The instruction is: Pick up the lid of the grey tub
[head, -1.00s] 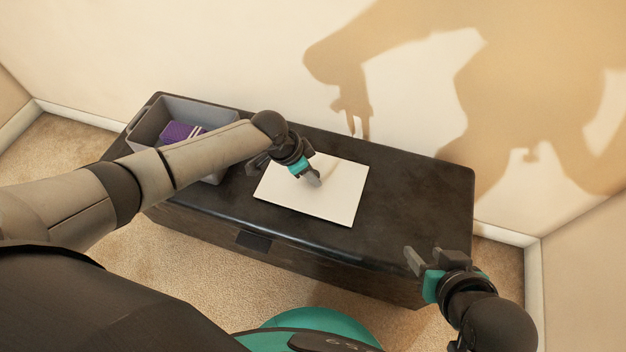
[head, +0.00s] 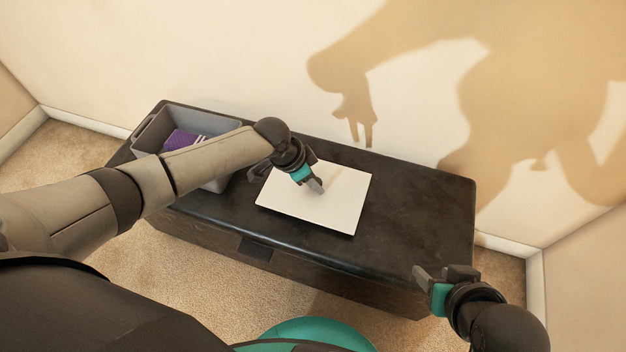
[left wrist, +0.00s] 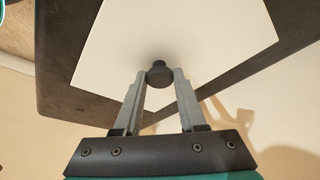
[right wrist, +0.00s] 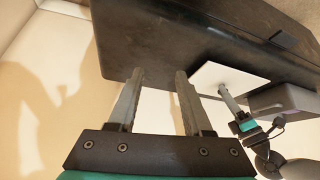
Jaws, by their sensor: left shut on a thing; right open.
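The lid is a flat white rectangular panel (head: 335,205) at the middle of the dark chest top. It has a small dark round knob (left wrist: 160,74), seen in the left wrist view. My left gripper (head: 316,186) is over the lid with its fingertips closed on the knob. The grey tub (head: 222,125) stands open at the left end of the chest, partly hidden by my left arm. My right gripper (head: 432,276) is open and empty, off the front right corner of the chest. The lid also shows in the right wrist view (right wrist: 235,78).
A purple item (head: 180,142) with white stripes lies in the tub. The dark chest (head: 420,210) has bare top to the right of the lid. A cream wall (head: 220,50) stands behind it, and carpet (head: 215,255) lies in front.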

